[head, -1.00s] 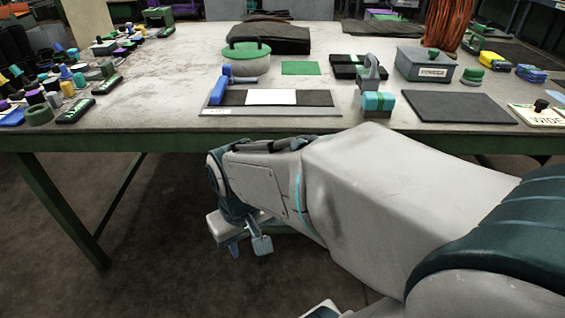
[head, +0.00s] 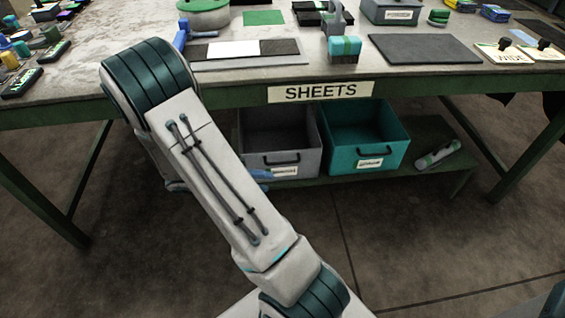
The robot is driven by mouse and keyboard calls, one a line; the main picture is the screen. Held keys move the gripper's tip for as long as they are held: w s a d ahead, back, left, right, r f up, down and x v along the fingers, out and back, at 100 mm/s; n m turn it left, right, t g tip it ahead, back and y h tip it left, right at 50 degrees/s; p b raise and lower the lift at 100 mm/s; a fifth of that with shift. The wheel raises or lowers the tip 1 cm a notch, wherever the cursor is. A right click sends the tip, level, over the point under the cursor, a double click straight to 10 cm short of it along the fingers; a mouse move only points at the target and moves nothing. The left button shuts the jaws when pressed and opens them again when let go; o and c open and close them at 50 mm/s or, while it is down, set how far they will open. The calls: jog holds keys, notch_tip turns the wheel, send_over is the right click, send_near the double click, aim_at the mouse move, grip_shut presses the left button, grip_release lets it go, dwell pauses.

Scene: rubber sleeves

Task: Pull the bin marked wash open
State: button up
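Two open-topped bins with front handles and small white labels sit side by side on the low shelf under the table. The left one is a grey bin (head: 300,157); the right one is a teal bin (head: 393,147). Both labels are too small to read surely, so I cannot tell which one says wash. My arm crosses the left and middle of the head view and hides most of my gripper. A small light-blue piece beside the grey bin's lower front, perhaps a fingertip of my gripper (head: 262,175), shows past the arm. Its opening cannot be seen.
A SHEETS sign (head: 320,92) hangs on the table's front edge above the bins. A grey and green cylinder (head: 438,155) lies on the shelf (head: 425,127) right of the teal bin. Table legs stand at both sides. The floor in front is clear.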

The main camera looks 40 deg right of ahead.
jog(key=w+d+f+n+t+h, duration=0.1)
jog(key=w+d+f+t+h, duration=0.1)
jog(key=w+f+t+h, duration=0.3)
jog(key=n+t+h, duration=0.2)
jog(key=n+t, duration=0.1)
jog(key=t, duration=0.2)
send_near(283, 162)
jog(key=shift+n, duration=0.3)
jog(key=b+x, duration=0.1)
jog(key=x, duration=0.2)
jog(key=b+x, duration=0.1)
jog(key=x, duration=0.2)
jog(key=b+x, duration=0.1)
jog(key=x, duration=0.3)
jog(key=shift+w+f+b, duration=0.1)
jog(key=shift+f+b, duration=0.2)
jog(key=shift+b, duration=0.1)
jog(key=shift+c, duration=0.3)
grip_shut()
jog(key=shift+d, duration=0.15)
